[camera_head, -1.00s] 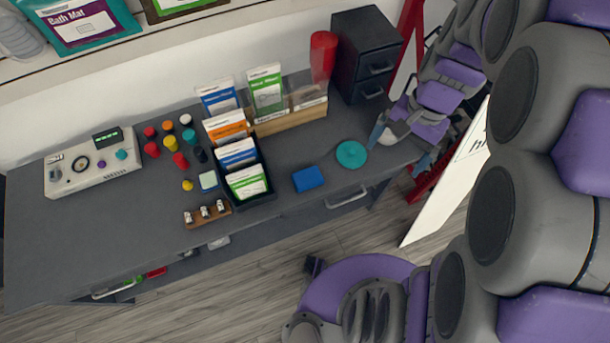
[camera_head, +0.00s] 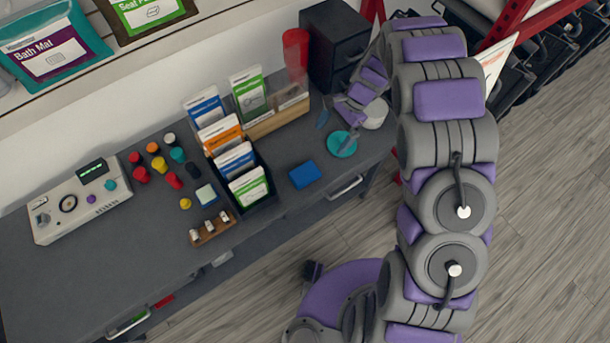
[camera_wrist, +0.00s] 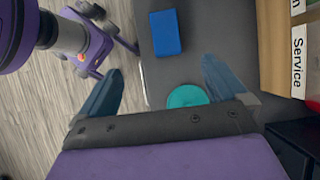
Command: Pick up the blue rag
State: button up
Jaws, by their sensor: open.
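The blue rag (camera_head: 305,174) looks like a small flat folded block on the grey desk, near its front edge. It also shows in the wrist view (camera_wrist: 165,32), ahead of my fingers and roughly between their lines. My gripper (camera_head: 337,130) is above the desk, up and right of the rag in the head view, by the teal disc. In the wrist view my gripper (camera_wrist: 160,86) has its two blue fingers spread wide, with nothing between them touching the rag.
The teal disc (camera_head: 341,146) lies close to the gripper. A dark drawer unit (camera_head: 338,50) and a red cylinder (camera_head: 296,50) stand behind. A rack of booklets (camera_head: 240,160) stands left of the rag. The desk around the rag is clear.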

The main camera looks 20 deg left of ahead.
jog(key=b, duration=0.3)
send_over(306, 171)
jog(key=w+d, duration=0.1)
jog(key=d, duration=0.1)
notch_tip(306, 171, down, 11)
jog(key=x, duration=0.1)
jog(key=b+x, duration=0.1)
jog(key=x, duration=0.1)
jog(key=w+x, duration=0.1)
jog(key=x, duration=0.1)
jog(key=shift+f+b, duration=0.3)
jog(key=shift+a+f, duration=0.15)
jog(key=shift+f, duration=0.05)
jog(key=shift+f+p, duration=0.15)
jog(key=shift+p, duration=0.15)
jog(key=shift+c, duration=0.3)
jog(key=c, duration=1)
